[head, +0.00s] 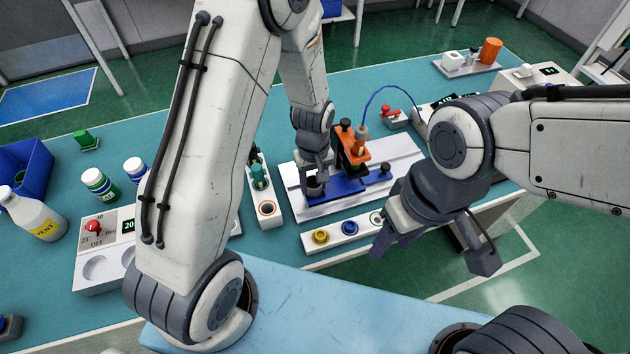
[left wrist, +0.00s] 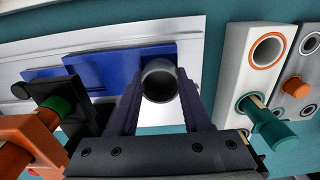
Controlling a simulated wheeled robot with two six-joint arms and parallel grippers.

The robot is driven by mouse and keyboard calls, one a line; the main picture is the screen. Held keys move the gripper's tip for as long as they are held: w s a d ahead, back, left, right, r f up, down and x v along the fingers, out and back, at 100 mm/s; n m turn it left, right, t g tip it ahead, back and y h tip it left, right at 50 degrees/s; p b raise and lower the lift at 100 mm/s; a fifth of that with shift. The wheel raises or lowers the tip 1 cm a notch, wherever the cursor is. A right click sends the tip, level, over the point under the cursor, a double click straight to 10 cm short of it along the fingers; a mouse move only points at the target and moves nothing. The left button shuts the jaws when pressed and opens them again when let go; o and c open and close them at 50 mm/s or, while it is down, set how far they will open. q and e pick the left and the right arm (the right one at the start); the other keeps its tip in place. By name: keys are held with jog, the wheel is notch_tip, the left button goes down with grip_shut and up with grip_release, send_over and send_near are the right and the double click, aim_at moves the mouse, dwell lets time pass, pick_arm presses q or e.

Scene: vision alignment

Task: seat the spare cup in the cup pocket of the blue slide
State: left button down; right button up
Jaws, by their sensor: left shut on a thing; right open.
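The blue slide (head: 348,189) lies on the white base plate (head: 405,155); its flat blue top also shows in the left wrist view (left wrist: 105,68). My left gripper (head: 315,183) is over the slide's left end. In the left wrist view it is shut on a dark grey, round, hollow cup (left wrist: 159,80), held between its two fingers. The cup overlaps the end of the slide; I cannot tell whether it rests in a pocket or is above it. The cup pocket is hidden. My right gripper (head: 432,256) is open and empty, right of the white button strip.
An orange clamp block (head: 352,150) with a blue cable stands behind the slide. A white holder (head: 263,195) with a green-handled tool and an orange-ringed hole is to the left. The button strip (head: 335,234) lies in front. Bottles and a blue bin stand far left.

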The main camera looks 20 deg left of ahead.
pick_arm(q)
jog(key=shift+f, duration=0.55)
dwell(0.9)
grip_release()
jog(key=shift+r, duration=0.1)
jog(key=shift+r+p, duration=0.75)
jog(key=shift+r, duration=0.2)
jog(key=s+a+r+p, duration=0.3)
jog(key=a+r+p, duration=0.1)
jog(key=r+p, duration=0.1)
jog(key=shift+r, duration=0.45)
dwell(0.5)
dwell(0.5)
